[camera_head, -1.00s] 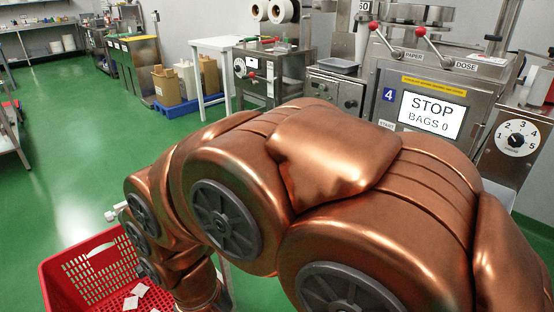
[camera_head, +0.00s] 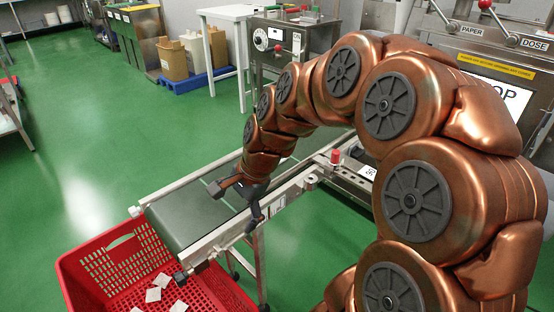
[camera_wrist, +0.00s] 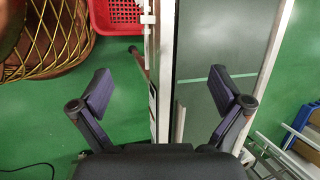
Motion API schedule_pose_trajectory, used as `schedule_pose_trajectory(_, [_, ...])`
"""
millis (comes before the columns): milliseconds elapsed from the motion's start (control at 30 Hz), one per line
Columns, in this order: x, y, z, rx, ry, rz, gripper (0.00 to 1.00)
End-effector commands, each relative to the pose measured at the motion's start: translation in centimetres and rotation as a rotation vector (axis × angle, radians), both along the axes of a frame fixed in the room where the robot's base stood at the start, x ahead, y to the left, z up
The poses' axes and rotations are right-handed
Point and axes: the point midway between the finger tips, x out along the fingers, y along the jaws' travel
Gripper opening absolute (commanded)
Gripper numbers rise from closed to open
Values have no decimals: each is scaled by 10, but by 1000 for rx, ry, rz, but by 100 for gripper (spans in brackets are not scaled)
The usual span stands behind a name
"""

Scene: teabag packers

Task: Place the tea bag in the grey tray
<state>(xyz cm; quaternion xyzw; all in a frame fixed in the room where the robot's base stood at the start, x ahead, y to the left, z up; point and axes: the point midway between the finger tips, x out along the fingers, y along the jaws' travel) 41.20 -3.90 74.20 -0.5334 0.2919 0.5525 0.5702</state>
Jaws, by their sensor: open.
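My gripper (camera_head: 235,207) is open and empty over the dark conveyor belt (camera_head: 180,215) and its near rail. In the wrist view its two fingers (camera_wrist: 160,92) are spread wide, with the rail and belt edge between and below them. No tea bag shows on the visible part of the belt. Several white tea bags, one of them a tea bag (camera_head: 153,295) near the middle, lie in the red crate (camera_head: 95,248) below the belt's end. The grey tray is not clearly visible now; my arm covers much of the machine's front.
The belt's metal rail (camera_head: 215,240) carries a red-topped part (camera_head: 335,157). A steel machine (camera_head: 505,50) stands at right behind my arm. A white table (camera_head: 230,12) and cardboard boxes (camera_head: 172,60) stand at the back.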

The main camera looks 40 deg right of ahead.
Motion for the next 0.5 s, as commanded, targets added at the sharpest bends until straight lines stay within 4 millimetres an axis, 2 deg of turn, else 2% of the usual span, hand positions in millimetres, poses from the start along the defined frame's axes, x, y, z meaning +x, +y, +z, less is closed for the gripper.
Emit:
schedule_pose_trajectory(33, [19,-18,-1,46,-10,-138,100])
schedule_pose_trajectory(167, [62,-69,3,184,-28,-513,100])
schedule_pose_trajectory(200, [74,-88,4,232,-33,-629,100])
schedule_pose_trajectory(333, [99,-152,5,384,-44,-977,100])
schedule_pose_trajectory(400, [106,-185,4,459,-48,-1132,100])
schedule_pose_trajectory(500, [111,-222,3,546,-55,-1303,100])
